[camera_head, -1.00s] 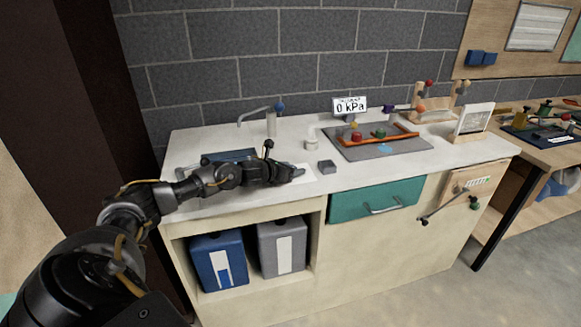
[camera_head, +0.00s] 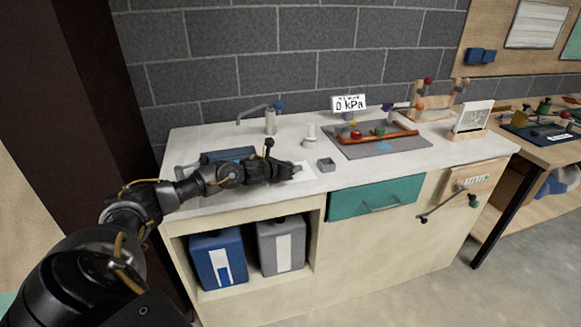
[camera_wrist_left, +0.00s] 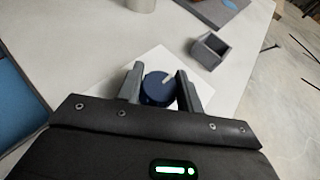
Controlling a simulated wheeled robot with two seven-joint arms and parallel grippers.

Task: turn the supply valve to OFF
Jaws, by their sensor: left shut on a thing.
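My left gripper (camera_head: 296,168) reaches over the left front part of the white counter. In the left wrist view its two fingers (camera_wrist_left: 158,88) are shut on a round dark blue knob (camera_wrist_left: 156,91) with a pale pointer mark. The knob sits over a white card (camera_wrist_left: 176,65) on the counter. In the head view the gripper hides the knob. No OFF lettering is readable, so I cannot tell the valve's setting. Red (camera_head: 356,134) and green (camera_head: 379,131) knobs stand by an orange pipe (camera_head: 390,136) on a grey panel. My right gripper is not in view.
A small grey open box (camera_head: 326,165) stands right of the gripper, with a white piece (camera_head: 310,135) behind it. A faucet (camera_head: 270,121) stands at the back. A sign (camera_head: 349,104) reads 0 kPa. A teal drawer (camera_head: 375,196) is below the counter's front edge.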

